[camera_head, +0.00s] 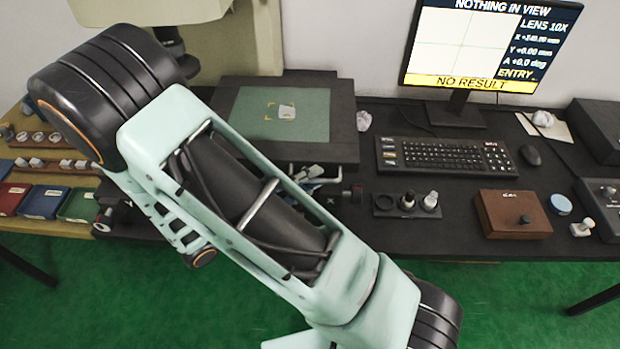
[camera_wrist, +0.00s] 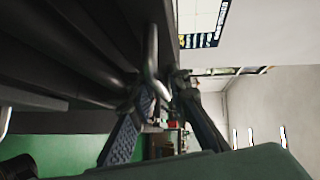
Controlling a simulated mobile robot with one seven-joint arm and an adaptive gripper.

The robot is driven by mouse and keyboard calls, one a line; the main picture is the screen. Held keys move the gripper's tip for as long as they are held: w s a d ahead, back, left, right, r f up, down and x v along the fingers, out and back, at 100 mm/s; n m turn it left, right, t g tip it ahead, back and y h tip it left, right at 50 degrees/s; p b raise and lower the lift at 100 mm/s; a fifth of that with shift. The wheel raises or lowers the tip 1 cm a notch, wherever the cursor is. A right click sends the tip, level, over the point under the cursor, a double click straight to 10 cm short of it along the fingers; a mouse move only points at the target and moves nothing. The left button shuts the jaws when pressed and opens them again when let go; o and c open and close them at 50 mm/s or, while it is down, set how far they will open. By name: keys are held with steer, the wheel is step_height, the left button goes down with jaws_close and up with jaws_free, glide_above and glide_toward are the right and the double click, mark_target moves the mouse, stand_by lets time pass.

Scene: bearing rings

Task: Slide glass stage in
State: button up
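The glass stage (camera_head: 252,110) is a green plate in a dark frame (camera_head: 340,110) under the measuring machine's head, with a small pale piece (camera_head: 287,112) lying on it. In the wrist view a bent metal bar (camera_wrist: 152,50), like a handle, stands out from dark machine parts. My gripper (camera_wrist: 164,88) has its two dark fingers on either side of the bar's lower end, with a gap between the tips; contact cannot be made out. In the head view the gripper (camera_head: 318,182) is mostly hidden behind my arm, just below the frame's front edge.
The monitor (camera_head: 480,45) reads "NOTHING IN VIEW" and "NO RESULT". A keyboard (camera_head: 445,156), a dark holder (camera_head: 385,205) with small parts and a brown box (camera_head: 513,214) lie to the right. Coloured bins (camera_head: 42,202) and a rack of rings (camera_head: 40,137) stand left.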

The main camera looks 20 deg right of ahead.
jaws_close()
steer(key=shift+a, duration=0.1)
